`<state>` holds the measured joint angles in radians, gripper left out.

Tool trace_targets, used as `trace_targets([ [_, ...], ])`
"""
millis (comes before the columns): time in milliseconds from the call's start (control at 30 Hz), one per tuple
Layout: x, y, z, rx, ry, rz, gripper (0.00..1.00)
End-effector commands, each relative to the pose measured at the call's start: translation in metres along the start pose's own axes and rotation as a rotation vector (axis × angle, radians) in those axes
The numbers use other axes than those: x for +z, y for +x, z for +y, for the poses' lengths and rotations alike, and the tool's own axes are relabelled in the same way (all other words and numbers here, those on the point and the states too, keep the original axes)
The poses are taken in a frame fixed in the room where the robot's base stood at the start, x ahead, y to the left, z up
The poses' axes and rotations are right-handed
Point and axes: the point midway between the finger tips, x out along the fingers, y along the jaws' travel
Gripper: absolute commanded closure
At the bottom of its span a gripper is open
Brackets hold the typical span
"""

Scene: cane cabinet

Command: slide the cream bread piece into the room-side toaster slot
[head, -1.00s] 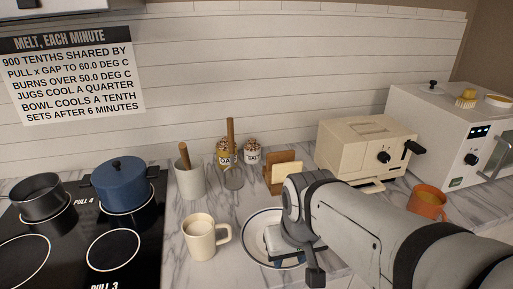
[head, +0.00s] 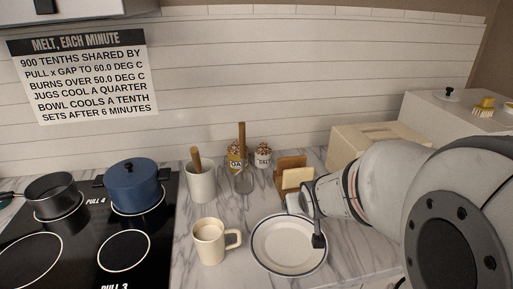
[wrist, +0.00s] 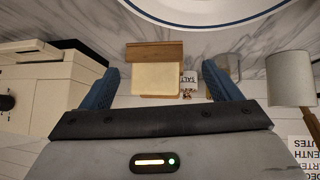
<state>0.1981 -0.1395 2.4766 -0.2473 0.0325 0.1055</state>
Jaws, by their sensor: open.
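The cream bread piece (head: 298,178) stands in a brown wooden rack (head: 291,162) at the back of the counter. In the wrist view, the bread (wrist: 156,78) lies beyond and between the two blue fingers of my gripper (wrist: 159,70), with a gap on each side. My gripper is open and empty; in the head view its pale body (head: 298,203) is just in front of the rack. The cream toaster (head: 375,140) stands right of the rack, largely hidden behind my arm.
A white plate (head: 289,262) lies empty in front of the rack. A cream mug (head: 209,242), utensil crock (head: 201,182) and salt jar (head: 263,156) stand nearby. The stove holds a blue pot (head: 133,188).

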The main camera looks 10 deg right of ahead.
Motion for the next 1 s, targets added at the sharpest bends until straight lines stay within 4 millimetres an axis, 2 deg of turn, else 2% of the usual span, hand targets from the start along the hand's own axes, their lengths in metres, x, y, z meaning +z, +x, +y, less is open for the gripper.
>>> trace_targets([
  [33,-0.009,0.014,0.009,0.000,0.005,0.056,0.12],
  [100,-0.024,0.030,0.016,-0.015,0.006,0.153,0.06],
  [200,-0.041,0.046,0.024,-0.048,0.012,0.277,0.00],
  [400,-0.058,0.060,0.031,-0.115,0.028,0.448,0.00],
  [633,-0.067,0.068,0.031,-0.145,0.037,0.508,0.00],
  [1000,-0.091,0.099,0.027,-0.145,0.036,0.507,0.00],
])
